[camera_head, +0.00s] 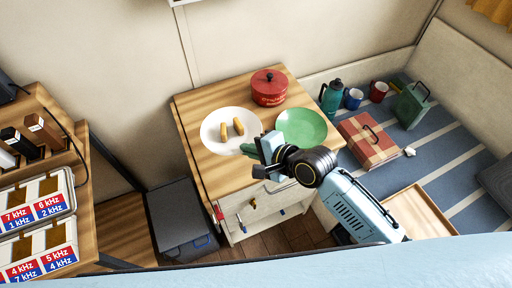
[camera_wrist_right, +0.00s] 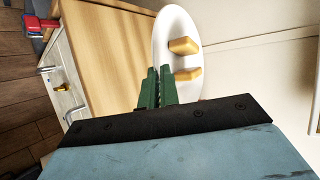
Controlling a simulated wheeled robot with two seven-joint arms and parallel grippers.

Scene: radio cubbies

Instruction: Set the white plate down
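The white plate (camera_head: 211,134) is at the left part of the wooden table, with two yellow-brown bread-like pieces (camera_head: 231,130) on it. It also shows in the right wrist view (camera_wrist_right: 176,32). I cannot tell whether it rests on the table or is just above it. My right gripper (camera_head: 252,149) reaches in from the right at the plate's near right rim. Its green fingers (camera_wrist_right: 157,88) are almost together, with the rim seeming to run between them. The wooden table (camera_head: 216,174) has a drawer front below. My left gripper is out of view.
A green plate (camera_head: 303,127) lies right of the white plate, close to my right wrist. A red pot (camera_head: 269,88) stands behind them. A shelf unit (camera_head: 84,222) is at the left, and a grey box (camera_head: 183,222) stands on the floor beside the table.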

